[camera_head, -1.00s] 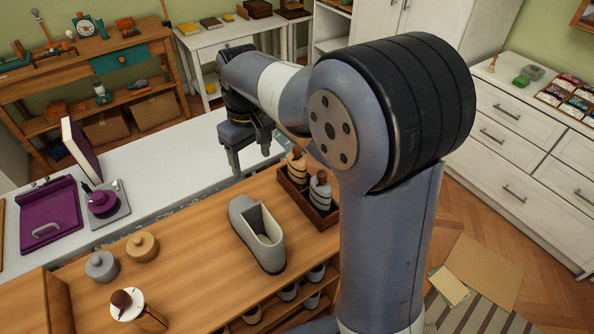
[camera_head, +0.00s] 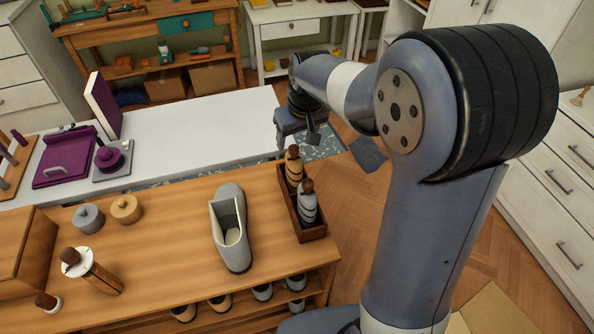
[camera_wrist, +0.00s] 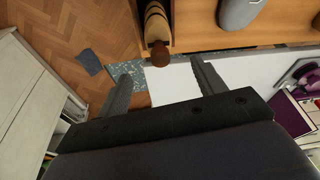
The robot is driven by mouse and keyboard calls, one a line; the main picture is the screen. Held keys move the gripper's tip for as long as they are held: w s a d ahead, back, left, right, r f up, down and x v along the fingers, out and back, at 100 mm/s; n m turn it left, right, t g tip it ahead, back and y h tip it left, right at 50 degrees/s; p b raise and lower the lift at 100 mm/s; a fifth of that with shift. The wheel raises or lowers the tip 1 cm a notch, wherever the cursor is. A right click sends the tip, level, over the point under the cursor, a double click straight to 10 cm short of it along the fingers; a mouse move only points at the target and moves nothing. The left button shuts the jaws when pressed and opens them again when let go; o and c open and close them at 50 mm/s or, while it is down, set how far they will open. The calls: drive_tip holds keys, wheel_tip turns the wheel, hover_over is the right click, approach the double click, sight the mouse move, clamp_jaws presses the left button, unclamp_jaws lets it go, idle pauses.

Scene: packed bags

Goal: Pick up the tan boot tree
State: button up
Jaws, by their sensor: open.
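The tan boot tree (camera_head: 294,173) has dark bands and a brown knob and stands at the far end of a dark brown tray (camera_head: 313,234) on the wooden bench. A grey boot tree (camera_head: 307,208) with a brown knob stands nearer in the same tray. My gripper (camera_head: 297,146) is open and empty, just beyond the tray's far end in the head view. In the wrist view the tan boot tree (camera_wrist: 157,22) is at the top, its knob ahead of and between the open fingertips (camera_wrist: 161,70). No contact shows.
A grey shoe (camera_head: 229,230) stands left of the tray on the bench (camera_head: 170,235). Grey and tan round pots (camera_head: 127,209) are further left. A white table (camera_head: 200,130) lies behind, with a purple press and an upright purple board. Open floor (camera_head: 350,200) is right of the bench.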

sight(294, 147)
drive_tip(key=p+x, duration=0.1)
drive_tip(key=x, duration=0.7)
drive_tip(key=shift+c, duration=0.3)
clamp_jaws()
idle(0.4)
